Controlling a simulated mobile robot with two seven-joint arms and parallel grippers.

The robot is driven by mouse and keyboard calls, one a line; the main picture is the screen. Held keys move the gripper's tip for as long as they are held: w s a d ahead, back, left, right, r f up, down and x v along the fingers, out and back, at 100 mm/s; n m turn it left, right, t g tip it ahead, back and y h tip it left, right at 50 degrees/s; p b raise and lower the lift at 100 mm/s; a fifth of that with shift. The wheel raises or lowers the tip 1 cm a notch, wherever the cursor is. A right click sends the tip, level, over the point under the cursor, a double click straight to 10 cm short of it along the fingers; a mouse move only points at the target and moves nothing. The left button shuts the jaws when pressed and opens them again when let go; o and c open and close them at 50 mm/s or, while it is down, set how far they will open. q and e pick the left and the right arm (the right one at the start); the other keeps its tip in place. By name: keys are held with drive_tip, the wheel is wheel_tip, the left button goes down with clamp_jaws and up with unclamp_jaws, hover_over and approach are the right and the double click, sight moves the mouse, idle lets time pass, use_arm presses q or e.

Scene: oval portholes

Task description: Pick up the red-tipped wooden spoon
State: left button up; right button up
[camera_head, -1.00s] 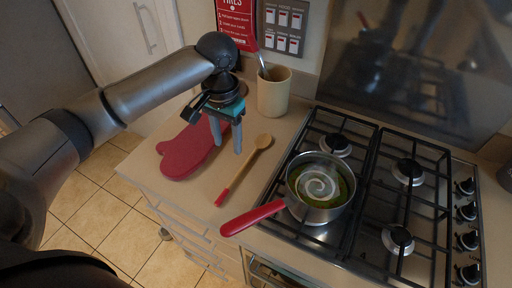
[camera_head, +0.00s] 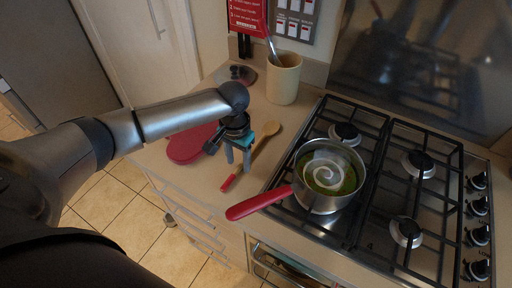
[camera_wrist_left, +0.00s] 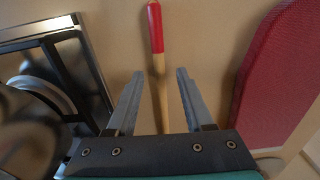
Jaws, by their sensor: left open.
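The fingers do not appear to touch the handle. My right gripper is not in view.
A pot (camera_head: 318,205) with green soup sits on the gas hob (camera_head: 391,190); its red handle (camera_head: 259,203) reaches over the counter near the spoon. A cream crock (camera_head: 283,80) with a utensil stands behind.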

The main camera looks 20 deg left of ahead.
use_arm(q)
drive_tip(key=shift+f, duration=0.7)
clamp_jaws()
